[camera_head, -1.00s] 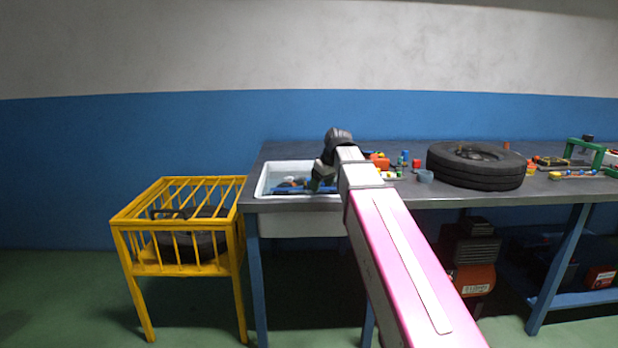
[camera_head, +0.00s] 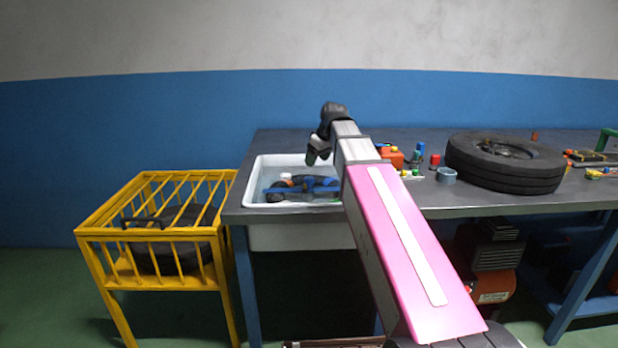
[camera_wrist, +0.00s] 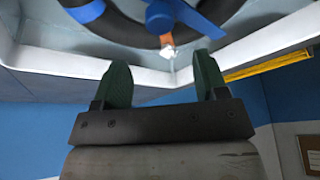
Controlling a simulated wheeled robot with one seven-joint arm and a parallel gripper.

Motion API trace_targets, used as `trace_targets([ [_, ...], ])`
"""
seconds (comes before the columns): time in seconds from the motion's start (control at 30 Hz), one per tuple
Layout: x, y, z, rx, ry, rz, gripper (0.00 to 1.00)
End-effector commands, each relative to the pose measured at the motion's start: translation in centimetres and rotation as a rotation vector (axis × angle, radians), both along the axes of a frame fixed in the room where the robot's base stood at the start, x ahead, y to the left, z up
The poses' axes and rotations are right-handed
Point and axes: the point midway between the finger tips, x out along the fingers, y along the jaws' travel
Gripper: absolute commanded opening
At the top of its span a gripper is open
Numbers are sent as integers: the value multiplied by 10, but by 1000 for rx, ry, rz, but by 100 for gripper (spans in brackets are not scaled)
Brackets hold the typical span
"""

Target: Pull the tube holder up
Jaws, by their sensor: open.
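A blue tube holder (camera_head: 273,191) lies low in the white sink (camera_head: 251,191) over a black tube (camera_head: 320,183). In the wrist view, the blue holder (camera_wrist: 158,17) crosses the dark tube (camera_wrist: 122,27) at the top, with a small orange and white piece (camera_wrist: 167,45) beside it. My gripper (camera_head: 318,153) is above the sink in the head view. In the wrist view, my gripper (camera_wrist: 164,78) has its two green fingers spread with nothing between them. It is apart from the holder.
A yellow cage stand (camera_head: 158,236) with a dark round thing inside stands left of the grey workbench (camera_head: 520,203). A tyre (camera_head: 506,163) lies on the bench, with an orange box (camera_head: 391,158) and a grey cup (camera_head: 446,175) nearer the sink.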

Motion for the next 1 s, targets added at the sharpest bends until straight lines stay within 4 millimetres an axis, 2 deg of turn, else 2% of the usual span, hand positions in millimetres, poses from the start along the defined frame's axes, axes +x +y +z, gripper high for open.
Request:
trace_targets([
  [0.6, 23, 24, -80, 0, 1, 0, 66],
  [0.8, 27, 27, -91, 0, 0, 0, 66],
  [1.0, 27, 27, -93, 0, 0, 0, 66],
])
